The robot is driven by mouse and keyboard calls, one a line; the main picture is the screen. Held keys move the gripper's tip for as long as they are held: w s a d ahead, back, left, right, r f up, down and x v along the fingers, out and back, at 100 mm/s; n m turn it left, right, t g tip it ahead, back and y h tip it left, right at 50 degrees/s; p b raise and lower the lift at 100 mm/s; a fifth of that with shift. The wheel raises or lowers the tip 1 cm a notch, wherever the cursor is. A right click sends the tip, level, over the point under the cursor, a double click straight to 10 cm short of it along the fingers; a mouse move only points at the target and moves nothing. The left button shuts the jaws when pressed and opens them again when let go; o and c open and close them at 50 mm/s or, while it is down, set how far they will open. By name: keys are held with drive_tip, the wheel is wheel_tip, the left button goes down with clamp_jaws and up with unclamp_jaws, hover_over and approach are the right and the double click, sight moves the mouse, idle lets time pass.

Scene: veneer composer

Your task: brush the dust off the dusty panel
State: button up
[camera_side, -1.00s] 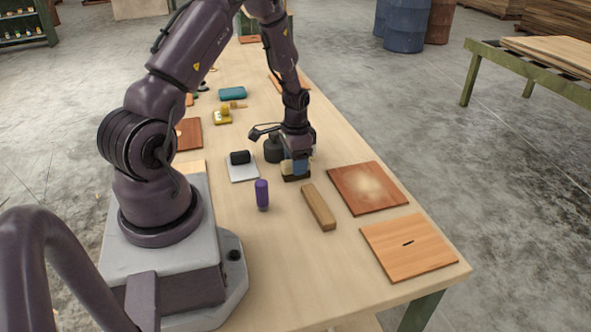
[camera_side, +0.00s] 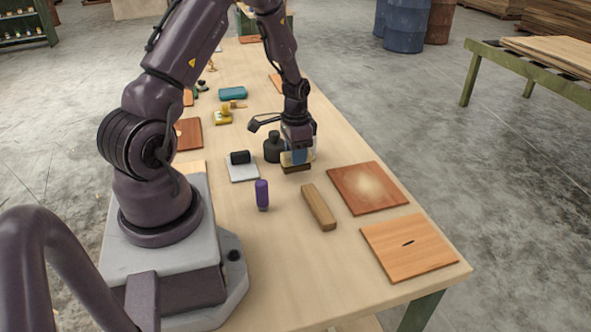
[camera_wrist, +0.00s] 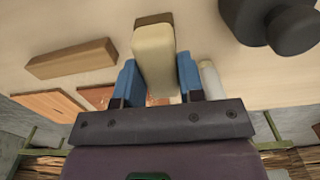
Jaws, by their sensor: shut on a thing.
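The dusty panel (camera_side: 368,187) is a reddish-brown square board with a pale dust patch in its middle. It lies flat on the right side of the table. My gripper (camera_side: 298,156) is left of and behind it, shut on a brush (camera_side: 296,169) with a cream handle and a dark brown lower part. In the wrist view, the blue fingers of my gripper (camera_wrist: 158,84) clasp the cream handle of the brush (camera_wrist: 154,50) from both sides. The brush is apart from the panel. A reddish panel part (camera_wrist: 95,97) shows behind the gripper there.
A wooden block (camera_side: 318,207) lies between the brush and the front panels. A lighter panel (camera_side: 408,247) with a dark mark lies in front. A purple bottle (camera_side: 262,194), a dark bottle (camera_side: 272,150) and a grey pad with a black roll (camera_side: 242,170) stand close on the left.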

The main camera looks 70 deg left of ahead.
drive_tip(key=shift+r, duration=1.75)
drive_tip(key=o, duration=0.4)
drive_tip(key=c, duration=0.4)
drive_tip(key=shift+w+d+f, duration=0.1)
drive_tip(key=shift+d, duration=0.1)
drive_tip(key=w+d+r+m, duration=0.2)
drive_tip(key=w+d+m, duration=0.1)
drive_tip(key=w+m, duration=1.3)
drive_tip(key=shift+s+f+m, duration=0.3)
drive_tip(key=shift+f+m, duration=0.05)
drive_tip(key=shift+f, duration=0.6)
drive_tip(key=shift+s+f+m, duration=0.25)
drive_tip(key=shift+f+m, duration=0.05)
drive_tip(key=shift+f, duration=0.7)
drive_tip(key=shift+s+f+m, duration=0.3)
drive_tip(key=shift+f+m, duration=0.05)
drive_tip(key=shift+f, duration=0.6)
